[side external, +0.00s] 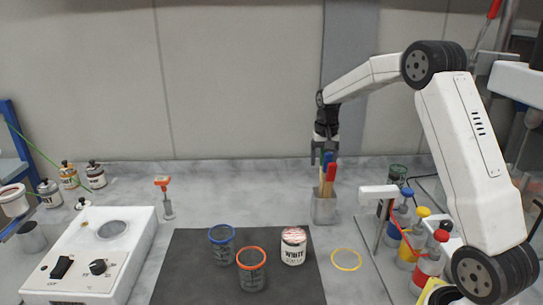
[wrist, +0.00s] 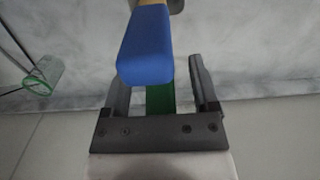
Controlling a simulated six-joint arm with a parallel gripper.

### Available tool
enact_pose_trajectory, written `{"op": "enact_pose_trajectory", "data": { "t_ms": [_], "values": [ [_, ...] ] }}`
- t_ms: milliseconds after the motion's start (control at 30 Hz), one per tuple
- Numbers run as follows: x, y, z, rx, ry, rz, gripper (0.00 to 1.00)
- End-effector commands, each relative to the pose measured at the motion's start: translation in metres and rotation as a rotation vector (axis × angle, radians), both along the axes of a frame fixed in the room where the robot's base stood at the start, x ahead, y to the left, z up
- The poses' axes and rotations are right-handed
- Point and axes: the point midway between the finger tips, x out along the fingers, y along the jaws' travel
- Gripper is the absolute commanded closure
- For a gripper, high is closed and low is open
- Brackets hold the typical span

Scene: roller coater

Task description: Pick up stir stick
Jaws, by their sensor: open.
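The stir sticks stand upright in a grey square holder (side external: 323,210), with wooden shafts and coloured ends. The red end (side external: 331,171) and blue end (side external: 327,159) show in the side view. My gripper (side external: 323,160) is open, pointing down just above and around the tops of the sticks. In the wrist view, a blue end (wrist: 146,50) is large and close in front of my gripper (wrist: 160,82). A green end (wrist: 160,98) shows between the two fingers, partly hidden by the blue one. I cannot tell whether the fingers touch either.
A dark mat (side external: 190,270) carries a blue-rimmed cup (side external: 221,245), an orange-rimmed cup (side external: 251,270) and a WHITE jar (side external: 293,246). A yellow ring (side external: 346,259) lies right of the mat. Several colour-capped bottles (side external: 410,250) stand right of the holder.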

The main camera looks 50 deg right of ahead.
Motion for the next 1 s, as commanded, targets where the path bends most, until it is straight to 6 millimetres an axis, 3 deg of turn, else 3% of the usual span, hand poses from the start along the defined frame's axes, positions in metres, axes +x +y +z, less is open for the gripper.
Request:
{"op": "enact_pose_trajectory", "data": {
  "t_ms": [67,300,733,1000],
  "values": [
    [0.0,0.0,0.0,0.0,0.0,0.0,0.27],
    [0.0,0.0,0.0,0.0,0.0,0.0,1.0],
    [0.0,0.0,0.005,-0.001,-0.001,0.0,1.0],
    [0.001,0.0,0.032,-0.002,-0.004,0.0,1.0]
  ]
}}
